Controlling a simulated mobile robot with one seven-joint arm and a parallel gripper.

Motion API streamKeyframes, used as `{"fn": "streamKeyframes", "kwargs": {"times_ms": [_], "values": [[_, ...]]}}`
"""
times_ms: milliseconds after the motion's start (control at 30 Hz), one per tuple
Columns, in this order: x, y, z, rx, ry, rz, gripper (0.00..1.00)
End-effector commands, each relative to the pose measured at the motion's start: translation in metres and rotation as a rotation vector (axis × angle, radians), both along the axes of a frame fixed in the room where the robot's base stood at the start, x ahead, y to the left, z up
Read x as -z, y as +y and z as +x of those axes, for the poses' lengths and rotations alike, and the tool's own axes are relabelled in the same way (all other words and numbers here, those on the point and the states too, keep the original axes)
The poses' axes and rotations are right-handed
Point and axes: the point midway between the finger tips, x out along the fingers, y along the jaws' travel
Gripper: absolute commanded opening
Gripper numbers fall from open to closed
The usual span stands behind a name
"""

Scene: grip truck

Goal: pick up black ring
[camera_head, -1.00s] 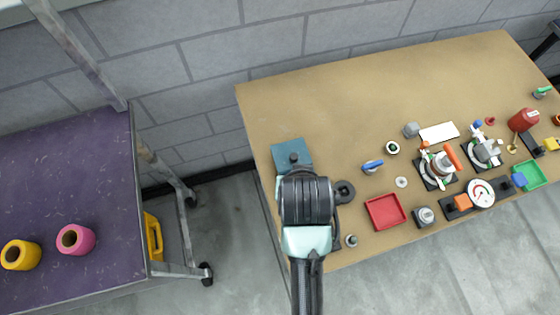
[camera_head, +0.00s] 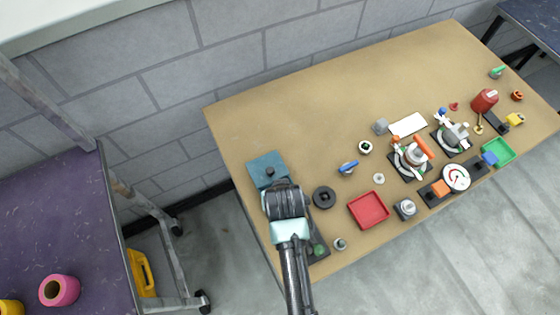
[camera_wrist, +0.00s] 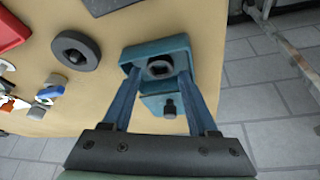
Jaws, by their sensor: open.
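The black ring (camera_head: 324,197) lies flat on the tan table, just right of my gripper (camera_head: 287,198), in the head view. In the wrist view the black ring (camera_wrist: 88,43) lies at the upper left, outside the fingers and apart from them. My gripper (camera_wrist: 157,82) is open, with its blue fingers spread and no ring between them. In the head view my wrist hides the fingertips.
A red tray (camera_head: 368,210) and a small pale ring (camera_head: 379,179) lie right of the black ring. Clamps and small parts crowd the table's right. The table's back is clear.

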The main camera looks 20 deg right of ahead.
Motion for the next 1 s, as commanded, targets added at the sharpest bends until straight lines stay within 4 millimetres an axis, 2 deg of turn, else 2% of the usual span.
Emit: {"fn": "streamKeyframes", "kwargs": {"times_ms": [167, 467, 767, 800, 1000], "values": [[0.016, -0.002, 0.006, 0.001, 0.001, 0.001, 0.59], [0.018, -0.003, 0.007, 0.0, -0.001, 0.0, 0.57], [0.018, -0.003, 0.007, 0.0, -0.001, 0.0, 0.03], [0.018, -0.003, 0.007, 0.0, -0.001, 0.0, 0.0], [0.018, -0.003, 0.007, 0.0, -0.001, 0.0, 0.0]]}}
